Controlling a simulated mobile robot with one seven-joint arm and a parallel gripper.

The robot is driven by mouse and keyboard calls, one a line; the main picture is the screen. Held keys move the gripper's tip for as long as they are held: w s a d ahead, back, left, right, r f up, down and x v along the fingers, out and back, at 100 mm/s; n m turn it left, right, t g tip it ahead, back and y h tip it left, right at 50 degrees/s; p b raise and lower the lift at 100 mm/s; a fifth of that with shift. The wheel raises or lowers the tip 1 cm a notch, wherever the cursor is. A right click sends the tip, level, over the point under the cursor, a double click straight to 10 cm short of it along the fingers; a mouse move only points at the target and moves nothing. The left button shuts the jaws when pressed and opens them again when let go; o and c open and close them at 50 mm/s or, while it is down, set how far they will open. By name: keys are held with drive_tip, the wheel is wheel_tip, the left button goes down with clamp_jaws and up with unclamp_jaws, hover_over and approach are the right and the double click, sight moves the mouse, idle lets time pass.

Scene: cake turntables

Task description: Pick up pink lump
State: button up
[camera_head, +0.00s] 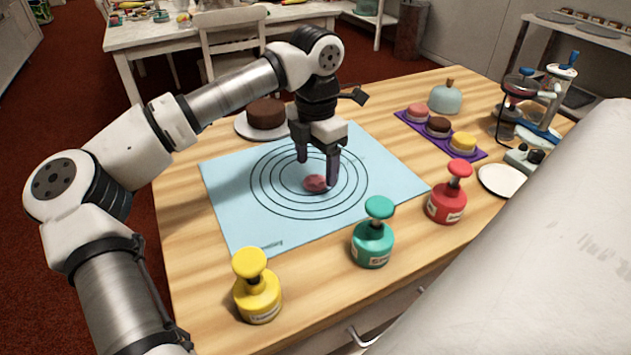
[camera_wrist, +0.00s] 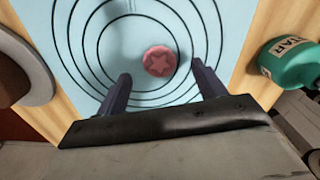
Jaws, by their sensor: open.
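The pink lump (camera_head: 315,184) is a small, flattened round piece. It lies on the light-blue mat (camera_head: 230,220), near the middle of the printed black rings. In the wrist view the lump (camera_wrist: 159,61) shows a star mark on top. My gripper (camera_head: 318,170) is open and points down close over the lump. In the wrist view its two fingers (camera_wrist: 162,88) stand apart, with the lump beyond the tips, roughly centred between them. Nothing is held. Whether a finger touches the lump cannot be told.
A chocolate cake (camera_head: 266,113) stands on a plate behind my gripper. Yellow (camera_head: 257,290), teal (camera_head: 373,240) and red (camera_head: 447,198) stamp-like bottles line the front. A purple tray (camera_head: 472,152) holds three small cakes at the right. The mat around the lump is clear.

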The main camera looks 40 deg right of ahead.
sight(315, 180)
wheel_tip(315, 180, down, 3)
drive_tip(key=shift+r, duration=0.1)
drive_tip(key=c, duration=1.1)
drive_tip(key=shift+o, duration=0.2)
drive_tip(key=shift+r, duration=0.2)
